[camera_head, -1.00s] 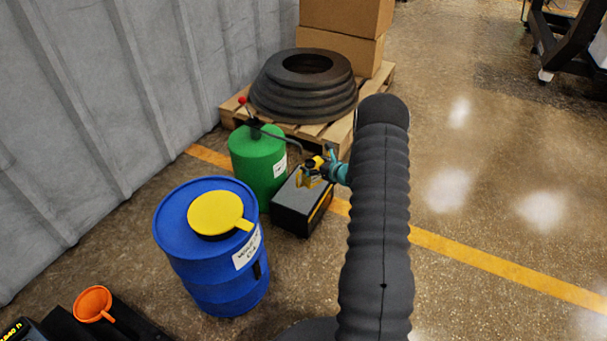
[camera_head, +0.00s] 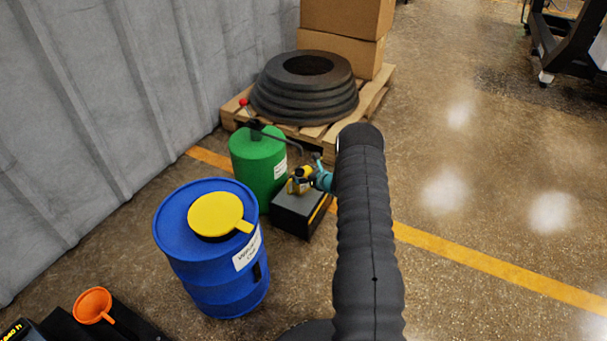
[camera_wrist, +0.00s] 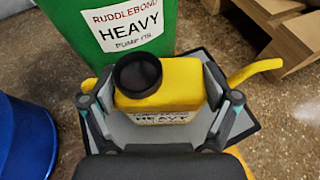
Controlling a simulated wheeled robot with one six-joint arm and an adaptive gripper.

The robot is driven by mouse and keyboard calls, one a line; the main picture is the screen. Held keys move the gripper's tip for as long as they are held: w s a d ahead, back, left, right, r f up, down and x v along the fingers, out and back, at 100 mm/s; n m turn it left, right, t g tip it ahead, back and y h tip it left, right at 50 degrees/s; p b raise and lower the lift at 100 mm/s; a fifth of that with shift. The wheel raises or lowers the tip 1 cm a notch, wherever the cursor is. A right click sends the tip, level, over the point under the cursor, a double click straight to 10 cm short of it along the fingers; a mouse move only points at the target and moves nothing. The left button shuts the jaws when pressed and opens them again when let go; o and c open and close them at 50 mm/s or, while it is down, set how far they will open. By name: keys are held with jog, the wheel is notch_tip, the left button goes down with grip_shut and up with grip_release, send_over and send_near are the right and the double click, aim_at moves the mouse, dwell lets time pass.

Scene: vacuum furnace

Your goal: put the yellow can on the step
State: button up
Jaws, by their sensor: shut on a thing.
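The yellow can (camera_head: 297,186) has a black cap and a spout. My gripper (camera_head: 321,179) is shut on it, with a finger on each side of the can in the wrist view (camera_wrist: 160,97). The can is upright, its label partly visible. The step (camera_head: 290,212) is a low dark block with a grey top and a yellow-striped side, beside the green drum. The can is over the far part of its top. I cannot tell whether the can's base touches the step, as its lower part is hidden.
The green pump drum (camera_head: 257,165) stands just behind and left of the step. A blue drum (camera_head: 215,265) with a yellow lid stands nearer. Behind is a pallet (camera_head: 370,110) with black rings (camera_head: 303,90) and boxes. The floor to the right is open.

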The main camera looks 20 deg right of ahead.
jog(key=shift+f, duration=0.2)
jog(key=o, duration=1)
jog(key=shift+r, duration=0.15)
